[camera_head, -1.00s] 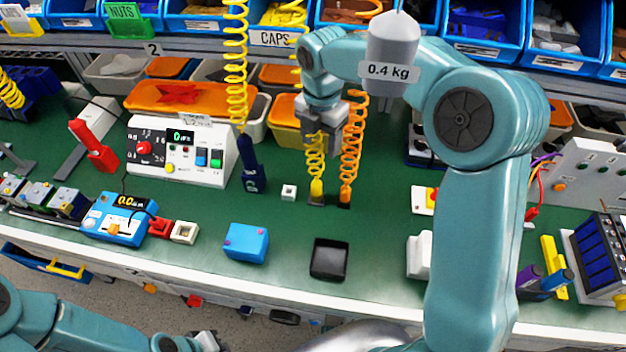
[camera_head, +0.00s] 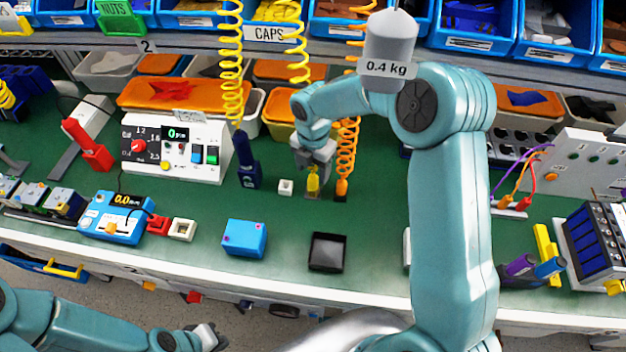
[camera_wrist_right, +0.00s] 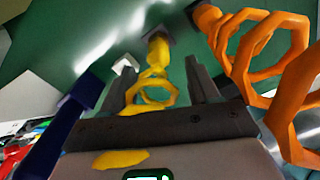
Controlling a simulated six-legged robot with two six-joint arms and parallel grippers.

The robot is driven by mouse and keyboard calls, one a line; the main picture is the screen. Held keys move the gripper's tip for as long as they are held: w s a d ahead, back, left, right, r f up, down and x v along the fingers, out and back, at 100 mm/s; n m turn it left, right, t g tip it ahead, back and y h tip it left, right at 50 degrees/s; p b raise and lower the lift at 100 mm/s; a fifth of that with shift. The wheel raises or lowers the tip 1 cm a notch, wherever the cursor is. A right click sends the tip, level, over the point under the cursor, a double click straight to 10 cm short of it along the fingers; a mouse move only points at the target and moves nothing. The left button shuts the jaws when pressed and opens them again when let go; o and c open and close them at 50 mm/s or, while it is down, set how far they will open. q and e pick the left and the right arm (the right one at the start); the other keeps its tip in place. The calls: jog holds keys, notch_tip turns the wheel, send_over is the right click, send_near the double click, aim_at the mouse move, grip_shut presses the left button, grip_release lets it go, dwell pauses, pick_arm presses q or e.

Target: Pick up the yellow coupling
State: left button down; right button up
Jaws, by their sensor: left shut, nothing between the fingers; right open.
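The yellow coupling (camera_head: 313,184) hangs at the end of a yellow coiled hose and stands upright on a small dark base on the green bench. In the right wrist view the coupling (camera_wrist_right: 158,52) lies just ahead of my fingertips, with its yellow coil between the fingers. My right gripper (camera_head: 314,163) is open directly above the coupling; its fingers (camera_wrist_right: 160,72) straddle the coil and do not visibly touch it. The upper coil is partly hidden behind my right arm. My left gripper (camera_head: 214,338) is shut and empty, low in front of the bench.
An orange coiled hose and coupling (camera_head: 342,188) stand close on the right. A dark blue tool (camera_head: 247,162) and a small white block (camera_head: 286,187) are on the left. A blue box (camera_head: 245,239) and black tray (camera_head: 327,252) sit nearer. A grey 0.4 kg weight (camera_head: 389,45) hangs above.

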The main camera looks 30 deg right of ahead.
aim_at(313, 174)
jog(key=f, duration=0.4)
jog(key=shift+w+d+f+p, duration=0.15)
jog(key=shift+w+f+p, duration=0.05)
jog(key=shift+p, duration=0.1)
jog(key=shift+s+r, duration=0.15)
jog(key=shift+s, duration=0.05)
jog(key=shift+w, duration=0.15)
grip_shut()
jog(key=shift+w+r, duration=0.1)
jog(key=shift+r, duration=0.4)
notch_tip(313, 174, up, 19)
jog(key=shift+b, duration=0.4)
